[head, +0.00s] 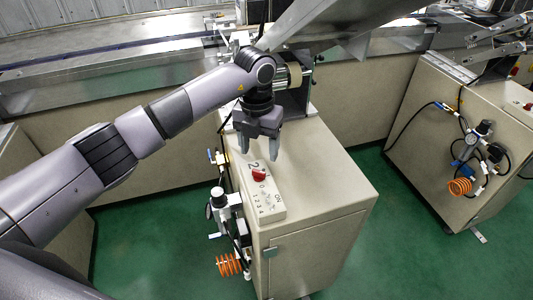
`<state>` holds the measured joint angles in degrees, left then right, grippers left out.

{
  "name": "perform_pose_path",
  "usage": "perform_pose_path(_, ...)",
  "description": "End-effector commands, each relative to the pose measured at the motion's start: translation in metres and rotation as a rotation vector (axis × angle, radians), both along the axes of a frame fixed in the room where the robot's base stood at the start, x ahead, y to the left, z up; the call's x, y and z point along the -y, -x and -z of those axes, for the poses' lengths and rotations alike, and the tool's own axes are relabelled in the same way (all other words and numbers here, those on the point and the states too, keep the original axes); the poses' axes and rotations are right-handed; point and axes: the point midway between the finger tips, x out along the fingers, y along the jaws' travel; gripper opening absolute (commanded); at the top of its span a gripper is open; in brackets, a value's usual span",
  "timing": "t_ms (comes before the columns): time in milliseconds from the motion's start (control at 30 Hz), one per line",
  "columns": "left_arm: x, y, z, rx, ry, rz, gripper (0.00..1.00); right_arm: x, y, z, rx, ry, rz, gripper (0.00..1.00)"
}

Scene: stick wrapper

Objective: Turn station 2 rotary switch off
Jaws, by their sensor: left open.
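The station 2 rotary switch (259,176) is a red knob on a pale control panel (268,212) on top of the beige cabinet. The panel has a "2" printed above the knob, and "ON" and several small numbers below it. My left gripper (259,156) points down just beyond the knob, over the "2" end of the panel. Its fingers are apart with nothing between them. I cannot tell its exact height above the panel or the knob's exact setting. My right gripper is not in view.
The beige cabinet (318,180) has clear top space right of the panel. Valves, a gauge and an orange coiled hose (229,264) hang on its left side. A metal chute (318,25) rises behind my wrist. Another cabinet (430,130) stands at right.

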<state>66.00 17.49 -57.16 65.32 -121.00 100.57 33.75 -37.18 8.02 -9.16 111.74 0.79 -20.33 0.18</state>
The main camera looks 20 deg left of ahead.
Motion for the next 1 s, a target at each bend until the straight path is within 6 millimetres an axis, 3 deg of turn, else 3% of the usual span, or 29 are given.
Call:
perform_pose_path(133, -0.003, 0.001, 0.010, -0.004, -0.023, -0.005, 0.64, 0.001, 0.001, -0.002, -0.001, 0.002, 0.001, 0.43)
perform_pose_path(500, -0.002, 0.001, 0.062, -0.004, -0.019, -0.004, 0.64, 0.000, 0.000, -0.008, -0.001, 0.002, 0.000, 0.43)
perform_pose_path(867, -0.003, 0.000, 0.070, -0.001, -0.018, -0.003, 0.64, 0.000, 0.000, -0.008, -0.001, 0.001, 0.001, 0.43)
perform_pose_path(967, -0.003, 0.000, 0.070, -0.001, -0.018, -0.003, 0.38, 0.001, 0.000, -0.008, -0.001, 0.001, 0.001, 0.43)
perform_pose_path(1000, -0.003, 0.000, 0.070, -0.001, -0.018, -0.003, 0.25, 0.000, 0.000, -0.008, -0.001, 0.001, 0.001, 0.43)
